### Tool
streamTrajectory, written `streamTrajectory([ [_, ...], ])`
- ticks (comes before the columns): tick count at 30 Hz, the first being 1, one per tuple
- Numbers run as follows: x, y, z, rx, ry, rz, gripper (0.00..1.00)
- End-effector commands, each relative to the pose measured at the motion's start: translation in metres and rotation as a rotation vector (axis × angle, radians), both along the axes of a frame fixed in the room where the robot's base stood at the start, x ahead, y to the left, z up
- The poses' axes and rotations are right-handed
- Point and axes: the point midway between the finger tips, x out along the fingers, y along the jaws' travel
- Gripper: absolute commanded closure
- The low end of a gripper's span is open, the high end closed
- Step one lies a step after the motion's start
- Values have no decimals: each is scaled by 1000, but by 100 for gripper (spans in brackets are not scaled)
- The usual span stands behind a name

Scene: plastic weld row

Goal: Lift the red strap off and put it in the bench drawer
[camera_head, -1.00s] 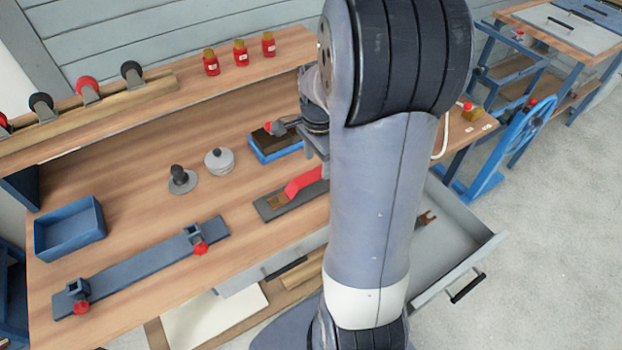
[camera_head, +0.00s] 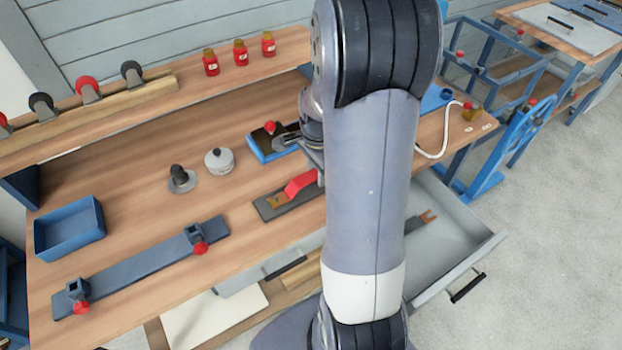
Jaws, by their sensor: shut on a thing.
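The red strap (camera_head: 300,184) sits over a dark grey plate (camera_head: 268,208) on the wooden bench, its left part in view. A small brown-gold piece shows on the plate at the strap's left end. My gripper (camera_head: 320,177) is at the strap's right end and shut on it; my arm hides most of the fingers and that end. I cannot tell whether the strap is clear of the plate. The grey bench drawer (camera_head: 455,245) stands open at the right, partly behind my arm. A fork-ended tool (camera_head: 422,219) lies in it.
A blue tray with a dark block (camera_head: 258,150) is behind the strap. A grey lidded pot (camera_head: 219,160), a blue bin (camera_head: 70,228) and a long blue bar with red-knobbed clamps (camera_head: 150,265) are to the left. A white hose (camera_head: 434,156) is at the right.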

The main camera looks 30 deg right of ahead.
Motion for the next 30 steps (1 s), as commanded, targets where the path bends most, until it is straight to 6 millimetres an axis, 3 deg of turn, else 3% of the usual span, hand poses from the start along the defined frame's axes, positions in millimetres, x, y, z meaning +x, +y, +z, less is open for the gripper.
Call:
streamTrajectory([
  [7,0,0,0,0,0,0,93],
  [16,1,0,7,-1,-3,0,93],
  [30,1,0,90,-2,-4,0,94],
])
